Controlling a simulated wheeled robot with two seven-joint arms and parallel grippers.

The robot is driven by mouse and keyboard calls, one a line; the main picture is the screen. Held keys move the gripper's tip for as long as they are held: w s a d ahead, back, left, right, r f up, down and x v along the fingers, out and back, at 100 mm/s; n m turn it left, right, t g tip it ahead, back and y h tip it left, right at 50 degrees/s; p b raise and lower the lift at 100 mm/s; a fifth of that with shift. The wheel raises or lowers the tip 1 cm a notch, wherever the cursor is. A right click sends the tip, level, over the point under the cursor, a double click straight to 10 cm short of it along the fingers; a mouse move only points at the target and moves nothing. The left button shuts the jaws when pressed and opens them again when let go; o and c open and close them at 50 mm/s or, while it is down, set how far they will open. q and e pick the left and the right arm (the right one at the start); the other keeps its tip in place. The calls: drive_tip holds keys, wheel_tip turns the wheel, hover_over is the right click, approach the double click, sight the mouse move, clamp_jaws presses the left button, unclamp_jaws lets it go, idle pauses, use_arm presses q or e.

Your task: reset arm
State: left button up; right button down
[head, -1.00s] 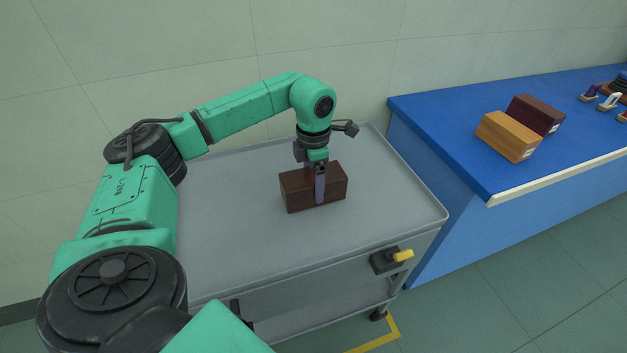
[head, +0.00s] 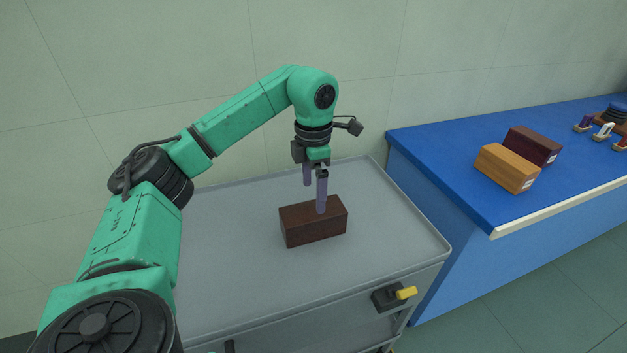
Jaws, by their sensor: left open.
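My left gripper (head: 314,198) points down over the grey cart, with its two purple fingers apart. A dark brown wooden block (head: 313,223) lies on the cart's top under the gripper. One fingertip overlaps the block's upper edge in the picture, and the other finger shows behind it, higher up. The block is not gripped. Whether the near fingertip touches the block I cannot tell. My right gripper is not in view.
The grey cart (head: 232,275) has a raised rim and a yellow-handled latch (head: 405,293) at its front right. To the right, a blue bench (head: 440,155) bears an orange-brown block (head: 507,168), a dark maroon block (head: 533,146) and several small items. The cart top around the block is clear.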

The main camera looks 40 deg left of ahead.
sight(314, 210)
use_arm(q)
wheel_tip(314, 210, up, 4)
drive_tip(key=shift+f, duration=0.2)
idle(0.3)
